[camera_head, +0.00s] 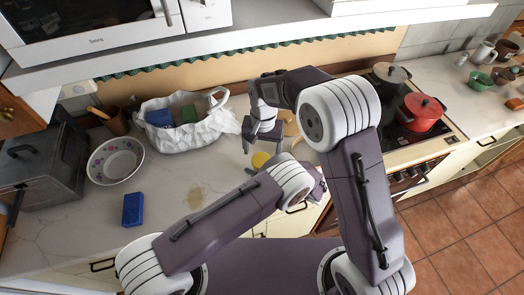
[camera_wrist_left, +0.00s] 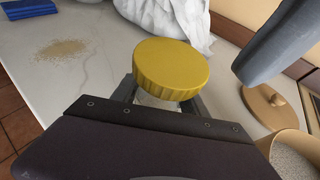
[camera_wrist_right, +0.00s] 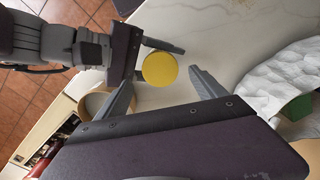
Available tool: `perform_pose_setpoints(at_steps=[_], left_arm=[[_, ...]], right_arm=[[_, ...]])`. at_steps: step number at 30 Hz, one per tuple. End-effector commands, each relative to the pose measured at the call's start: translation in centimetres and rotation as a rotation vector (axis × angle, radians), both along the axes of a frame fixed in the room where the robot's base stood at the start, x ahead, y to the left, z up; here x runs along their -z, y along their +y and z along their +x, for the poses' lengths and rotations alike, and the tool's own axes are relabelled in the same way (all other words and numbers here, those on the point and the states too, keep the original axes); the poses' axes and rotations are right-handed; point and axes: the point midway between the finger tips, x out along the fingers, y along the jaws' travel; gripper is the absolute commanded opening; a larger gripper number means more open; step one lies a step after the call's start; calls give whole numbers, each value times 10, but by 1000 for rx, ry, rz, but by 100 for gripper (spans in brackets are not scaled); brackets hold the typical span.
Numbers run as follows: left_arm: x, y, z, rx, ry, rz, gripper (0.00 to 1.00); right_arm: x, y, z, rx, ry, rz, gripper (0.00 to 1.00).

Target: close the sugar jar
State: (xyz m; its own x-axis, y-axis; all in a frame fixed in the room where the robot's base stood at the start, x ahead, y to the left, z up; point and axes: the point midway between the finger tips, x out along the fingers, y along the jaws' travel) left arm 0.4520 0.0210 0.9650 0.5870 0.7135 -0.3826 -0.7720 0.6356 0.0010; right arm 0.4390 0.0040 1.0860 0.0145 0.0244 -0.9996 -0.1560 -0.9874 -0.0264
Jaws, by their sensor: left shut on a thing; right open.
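A jar with a ribbed yellow lid (camera_wrist_left: 171,68) stands between the fingers of my left gripper (camera_wrist_left: 158,98), which is shut on its pale body (camera_wrist_left: 155,102). The lid sits on top of the jar; I cannot tell how tightly. The yellow lid (camera_head: 261,160) also shows in the head view, below my right gripper (camera_head: 263,148). In the right wrist view the lid (camera_wrist_right: 159,69) lies beyond and between the open fingers of my right gripper (camera_wrist_right: 163,92), apart from them. The jar's body is hidden there.
An open container of pale grains (camera_wrist_left: 296,158) and a round wooden lid with a knob (camera_wrist_left: 268,106) are close by on the right. A grainy spill (camera_head: 195,196), blue sponge (camera_head: 133,209), bowl (camera_head: 115,161) and white bag (camera_head: 180,128) lie left. A red pot (camera_head: 424,112) is on the stove.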

Motion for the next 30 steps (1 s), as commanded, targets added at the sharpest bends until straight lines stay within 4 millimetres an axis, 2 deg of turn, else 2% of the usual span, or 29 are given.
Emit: perform_pose_setpoints(at_steps=[5,12,16,21,30], left_arm=[[-1,0,0,1,-1,-1,0],[-1,-1,0,1,-1,-1,0],[-1,-1,0,1,-1,-1,0],[-1,0,0,1,-1,-1,0],[-1,0,0,1,-1,-1,0]], right_arm=[[0,0,-1,-96,3,-4,77],[-12,-3,-6,-650,15,-15,77],[-26,-2,-4,-855,0,-14,77],[-35,0,-1,-867,-21,-15,77],[-30,0,-1,-865,-19,-14,77]])
